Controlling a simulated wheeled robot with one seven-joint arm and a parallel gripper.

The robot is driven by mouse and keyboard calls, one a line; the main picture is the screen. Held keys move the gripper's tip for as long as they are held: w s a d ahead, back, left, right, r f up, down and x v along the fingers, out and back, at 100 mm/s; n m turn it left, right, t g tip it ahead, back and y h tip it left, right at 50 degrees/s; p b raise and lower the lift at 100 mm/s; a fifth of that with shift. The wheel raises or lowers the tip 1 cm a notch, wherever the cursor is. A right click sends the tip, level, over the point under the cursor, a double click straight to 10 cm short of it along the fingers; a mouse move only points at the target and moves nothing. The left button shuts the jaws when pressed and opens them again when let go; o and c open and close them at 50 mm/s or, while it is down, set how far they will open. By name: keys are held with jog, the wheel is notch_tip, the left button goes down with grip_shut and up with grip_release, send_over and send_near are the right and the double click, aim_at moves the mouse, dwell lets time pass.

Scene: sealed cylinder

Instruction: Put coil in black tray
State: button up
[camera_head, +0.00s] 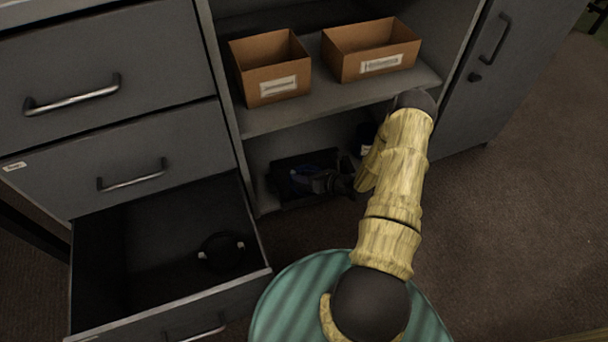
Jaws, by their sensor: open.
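A black tray (286,200) sits on the lower shelf of the open cabinet bay, in shadow. A small dark-blue item (304,170) shows in it beside my gripper; it is too dark to tell whether this is a coil. My gripper (308,180) reaches into the lower bay from the right, at the tray. It is open, and its dark fingers are hard to separate from the tray. A round black ring-like thing (222,250) with two pale spots lies in the open drawer (150,308); I cannot tell whether it is a coil.
Two cardboard boxes (270,68) and (372,50) with labels stand on the upper shelf (330,100) above my gripper. A dark item with a white label (366,150) is partly hidden behind my arm. A closed cabinet door (500,70) is at right. The carpet (530,220) is clear.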

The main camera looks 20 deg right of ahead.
jog(key=p+v, duration=0.5)
jog(key=v, duration=0.6)
jog(key=s+a+r+n+g+y, duration=0.2)
jog(key=s+a+r+n+g, duration=0.2)
jog(key=a+r+n+g, duration=0.85)
jog(key=s+a+r+n+t+h, duration=0.1)
jog(key=s+r+n+t+h, duration=0.1)
jog(key=r+n, duration=0.7)
jog(key=s+a+r+n+t+h, duration=0.1)
jog(key=s+r+n+t+h, duration=0.1)
jog(key=s+r+n+h, duration=0.2)
notch_tip(320, 180, up, 6)
jog(key=n+h, duration=0.3)
jog(key=n, duration=0.6)
jog(key=shift+s, duration=0.25)
